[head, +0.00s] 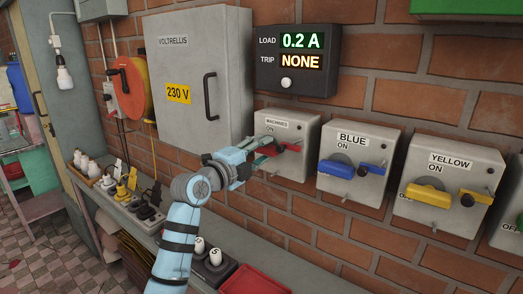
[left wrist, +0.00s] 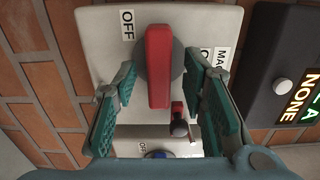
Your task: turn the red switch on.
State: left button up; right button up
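The red switch (head: 268,152) is on the front of a grey box labelled MACHINES (head: 303,131), with an ON label above it. In the left wrist view its red handle (left wrist: 158,65) is a bar on a round grey pivot, with an OFF label near one end. In the head view the handle lies roughly level, partly hidden by my left gripper (head: 246,166). In the left wrist view my left gripper (left wrist: 163,108) is open, its green-padded fingers apart on either side of the handle's near end, with gaps visible. A small red tab with a dark knob (left wrist: 179,125) sits beside the handle.
A blue switch box (head: 358,142) and a yellow switch box (head: 450,158) are to the right. A panel (head: 297,85) above reads 0.2 A and NONE. A grey cabinet (head: 185,120) is at left. A shelf with several small items runs below.

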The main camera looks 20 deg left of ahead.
pick_arm(q)
jog(key=shift+w, duration=0.25)
jog(key=shift+c, duration=0.4)
grip_shut()
